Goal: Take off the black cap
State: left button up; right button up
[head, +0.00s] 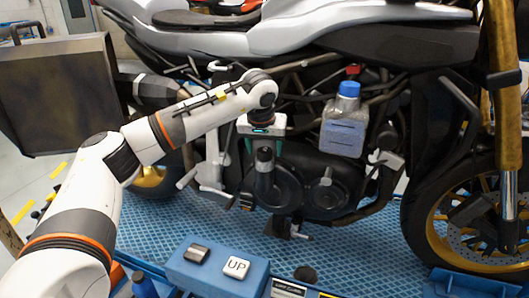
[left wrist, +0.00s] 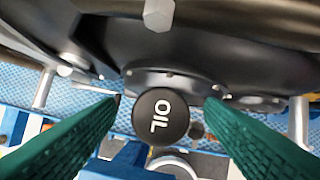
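The black cap (left wrist: 160,116), round and marked "OIL", faces the camera in the left wrist view. Nothing is held. My right gripper is not in view.
A clear bottle with a blue cap (head: 344,120) is close right of the gripper, and a red cap (head: 354,70) shows behind it. The front wheel (head: 465,215) stands at right. Blue textured flooring (head: 365,245) lies below.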

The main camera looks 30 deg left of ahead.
pick_arm(q)
jog(key=c, duration=1.2)
jog(key=shift+r, duration=0.15)
jog(key=shift+c, duration=0.2)
